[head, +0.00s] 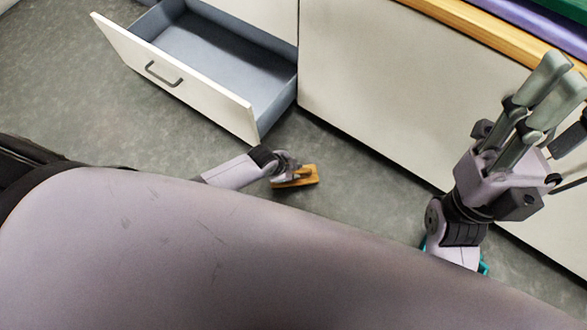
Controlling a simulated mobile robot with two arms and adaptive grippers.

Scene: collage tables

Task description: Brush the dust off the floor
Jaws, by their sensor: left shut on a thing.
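My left gripper (293,177) is low over the floor in the middle of the head view, shut on a small wooden brush (307,176). The brush is close to the floor (345,205); whether its bristles touch is hidden. I cannot make out distinct dust on the mottled grey floor. My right gripper (548,95) is raised at the right, its fingers pointing up, with nothing seen between them. I cannot tell whether it is open or shut. A teal thing (484,268) shows partly behind my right arm, mostly hidden.
A white drawer (165,72) stands open at the upper left, jutting over the floor near the brush. A white cabinet side (385,90) borders the floor. A wooden-edged top (470,22) carries purple and green sheets. Clear floor lies left of the drawer.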

